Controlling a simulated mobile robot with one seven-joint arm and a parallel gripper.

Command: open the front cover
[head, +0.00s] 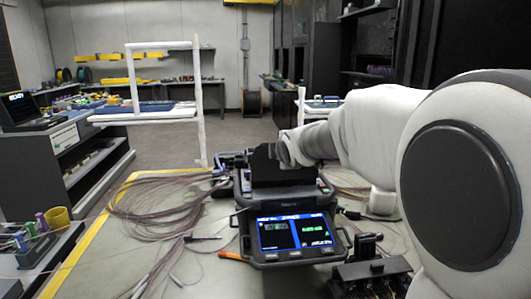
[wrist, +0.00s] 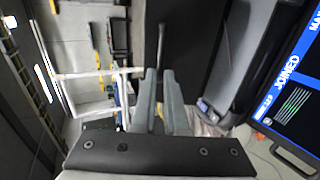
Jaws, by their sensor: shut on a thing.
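The fusion splicer (head: 242,190) stands on the work surface, its lit screen (head: 295,233) facing me. Its dark front cover (head: 265,165) stands up above the body, behind the screen. My gripper (head: 283,150) is at the cover's upper right edge, its fingers mostly hidden in the head view. In the wrist view, the two grey fingers of my gripper (wrist: 160,72) are close together, by a thin dark bar (wrist: 160,42) next to a dark panel (wrist: 184,50), which looks like the cover. The exact contact is hard to see. The screen (wrist: 293,85) shows at the right, reading "JOINED".
Coiled fibre cables (head: 145,207) lie left of the splicer. A black device (head: 372,272) stands at the front right. A white shelf (head: 150,118) rises behind. My arm covers the right side.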

